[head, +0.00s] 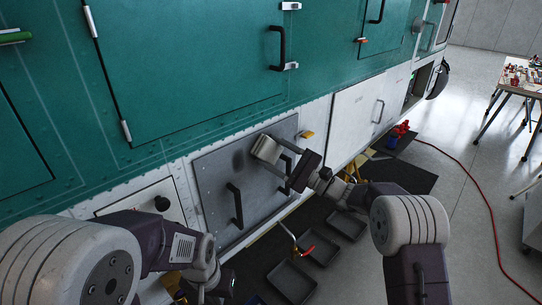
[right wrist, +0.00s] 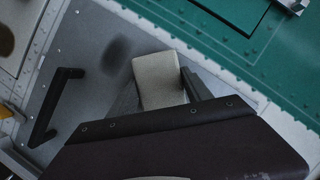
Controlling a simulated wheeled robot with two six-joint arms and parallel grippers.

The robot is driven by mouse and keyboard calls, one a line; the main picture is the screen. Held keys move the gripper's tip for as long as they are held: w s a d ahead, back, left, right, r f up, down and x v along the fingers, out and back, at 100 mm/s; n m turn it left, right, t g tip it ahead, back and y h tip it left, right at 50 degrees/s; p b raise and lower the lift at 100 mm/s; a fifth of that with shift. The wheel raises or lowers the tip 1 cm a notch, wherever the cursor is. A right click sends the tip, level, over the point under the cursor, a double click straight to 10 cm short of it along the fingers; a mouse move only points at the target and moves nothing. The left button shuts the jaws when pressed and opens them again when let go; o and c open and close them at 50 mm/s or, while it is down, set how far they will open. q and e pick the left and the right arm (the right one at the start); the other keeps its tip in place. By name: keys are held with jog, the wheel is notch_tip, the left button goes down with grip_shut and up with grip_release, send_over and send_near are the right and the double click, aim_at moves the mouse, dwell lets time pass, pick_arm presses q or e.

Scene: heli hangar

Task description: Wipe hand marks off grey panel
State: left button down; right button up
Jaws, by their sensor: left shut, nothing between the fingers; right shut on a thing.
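The grey panel (head: 215,178) is set low in the white lower side of a green aircraft body and carries black handles. One dark smudge (head: 238,159) shows on its upper part, and the same smudge shows in the right wrist view (right wrist: 117,48). My right gripper (head: 281,163) is shut on a pale grey wiping pad (head: 266,149), which also shows in the right wrist view (right wrist: 157,80). The pad is at the panel's upper right, right of the smudge; I cannot tell whether it touches. My left gripper (head: 201,292) is low at the bottom edge, shut and empty, away from the panel.
One black handle (head: 236,206) stands out from the panel left of my right gripper; another is close beside the gripper. Black trays (head: 291,281) lie on the floor below. A red hose (head: 480,195) crosses the floor near a cluttered table (head: 519,85).

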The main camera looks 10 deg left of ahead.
aim_at(261, 158)
jog(key=shift+s+a+f+b, duration=0.15)
jog(key=shift+s+a+b, duration=0.15)
jog(key=shift+s+b, duration=0.15)
jog(key=shift+s+a+b, duration=0.6)
jog(key=shift+s, duration=0.15)
jog(key=shift+s+a, duration=0.35)
jog(key=shift+s, duration=0.1)
jog(key=s+a+b, duration=0.1)
jog(key=s+b, duration=0.1)
jog(key=shift+s+a+b, duration=0.1)
jog(key=shift+a+b, duration=0.2)
jog(key=shift+a, duration=0.05)
jog(key=shift+s+a, duration=0.4)
jog(key=shift+s, duration=0.1)
jog(key=shift+s+a+b, duration=0.2)
jog(key=shift+s+b, duration=0.05)
jog(key=shift+b, duration=0.4)
jog(key=shift+s+a+b, duration=0.85)
jog(key=shift+s+b, duration=0.1)
jog(key=shift+s, duration=0.15)
jog(key=shift+s+a, duration=0.15)
jog(key=shift+s, duration=0.05)
